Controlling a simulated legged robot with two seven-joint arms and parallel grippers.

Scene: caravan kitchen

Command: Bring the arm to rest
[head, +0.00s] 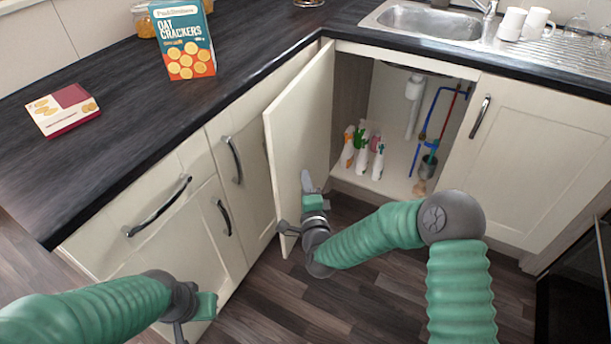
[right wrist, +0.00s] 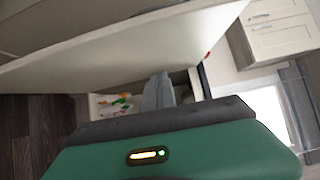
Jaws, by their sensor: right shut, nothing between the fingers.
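My right arm reaches down in front of the open cupboard under the sink. Its gripper (head: 307,182) is shut and empty, close to the inner face of the open cupboard door (head: 300,120); I cannot tell whether they touch. In the right wrist view the gripper (right wrist: 160,90) points past the door (right wrist: 120,45) towards the cupboard floor. My left gripper (head: 180,330) is low at the bottom left, in front of the drawer fronts, and its fingers are partly cut off by the frame edge.
Several spray bottles (head: 362,152) and pipes (head: 430,130) are inside the cupboard. The dark worktop (head: 120,110) carries an oat crackers box (head: 184,42) and a flat red and cream box (head: 64,110). The sink (head: 425,22) has mugs beside it. The dark wood floor (head: 290,300) is clear.

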